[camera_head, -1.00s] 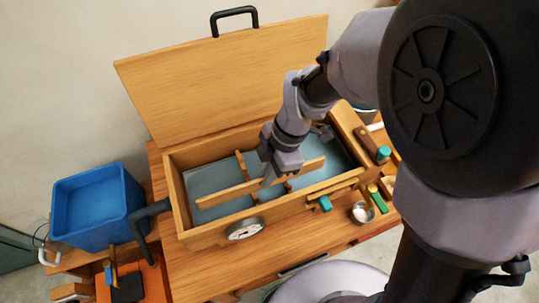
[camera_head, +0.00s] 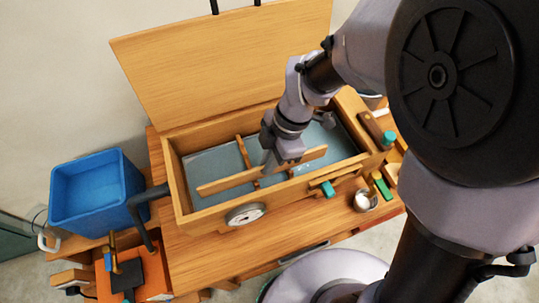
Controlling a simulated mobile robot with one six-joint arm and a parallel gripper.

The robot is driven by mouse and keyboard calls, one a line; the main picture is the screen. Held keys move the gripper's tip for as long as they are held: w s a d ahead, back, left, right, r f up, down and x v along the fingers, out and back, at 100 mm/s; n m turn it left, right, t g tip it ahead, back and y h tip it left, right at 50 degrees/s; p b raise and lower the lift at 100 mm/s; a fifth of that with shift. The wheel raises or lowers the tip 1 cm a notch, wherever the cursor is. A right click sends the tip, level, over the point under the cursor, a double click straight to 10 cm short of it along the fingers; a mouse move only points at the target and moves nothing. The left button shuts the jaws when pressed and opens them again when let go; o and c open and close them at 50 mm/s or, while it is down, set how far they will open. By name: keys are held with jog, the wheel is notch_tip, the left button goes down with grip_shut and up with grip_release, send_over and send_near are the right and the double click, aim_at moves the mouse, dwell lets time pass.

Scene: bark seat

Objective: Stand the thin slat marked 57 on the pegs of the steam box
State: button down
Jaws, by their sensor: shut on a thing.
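The steam box (camera_head: 290,202) is a long open wooden box with a grey floor, its lid raised at the back. Wooden cross rails (camera_head: 241,147) run inside it; I cannot make out single pegs. A thin wooden slat (camera_head: 222,185) lies lengthwise over the box opening, standing on its long edge. My gripper (camera_head: 272,166) is shut on it near its middle, from above. The mark 57 cannot be read. I cannot tell whether the slat touches the rails, as the gripper and the slat hide that spot.
The raised lid (camera_head: 215,65) stands behind the box. A round gauge (camera_head: 245,214) and a black hose (camera_head: 141,215) are at its left front. A blue bin (camera_head: 92,195) stands left. A metal cup (camera_head: 364,200) and green-ended tools (camera_head: 382,185) lie at the right.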

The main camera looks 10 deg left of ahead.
jog(key=shift+f+b, duration=0.25)
jog(key=shift+b, duration=0.05)
jog(key=c, duration=1.5)
grip_release()
jog(key=shift+o, duration=0.2)
jog(key=shift+r, duration=0.1)
notch_tip(320, 180, up, 11)
jog(key=p, duration=0.8)
